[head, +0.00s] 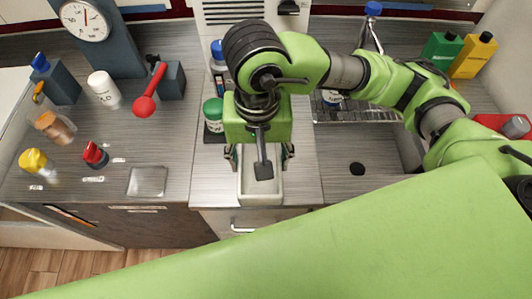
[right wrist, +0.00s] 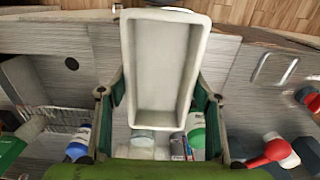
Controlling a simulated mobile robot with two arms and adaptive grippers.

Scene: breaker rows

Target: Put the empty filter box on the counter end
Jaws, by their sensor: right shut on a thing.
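The filter box (head: 260,199) is a cream, open-topped rectangular box. In the right wrist view the box (right wrist: 160,70) is empty inside, with its open side facing the camera. My right gripper (head: 260,155) is shut on it, one finger at each long side; both fingers of the gripper (right wrist: 160,98) show in the right wrist view. The box is over the front of the grey counter (head: 305,185), left of the sink; I cannot tell whether it touches the surface. My left gripper is not in view.
The sink (head: 357,150) lies to the right. A green-capped bottle (head: 213,113) stands behind the box. On the left counter are a square metal plate (head: 147,181), a red-capped jar (head: 95,155), a white jar (head: 104,89) and a red scoop (head: 146,104). A drawer handle (head: 243,229) is below.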

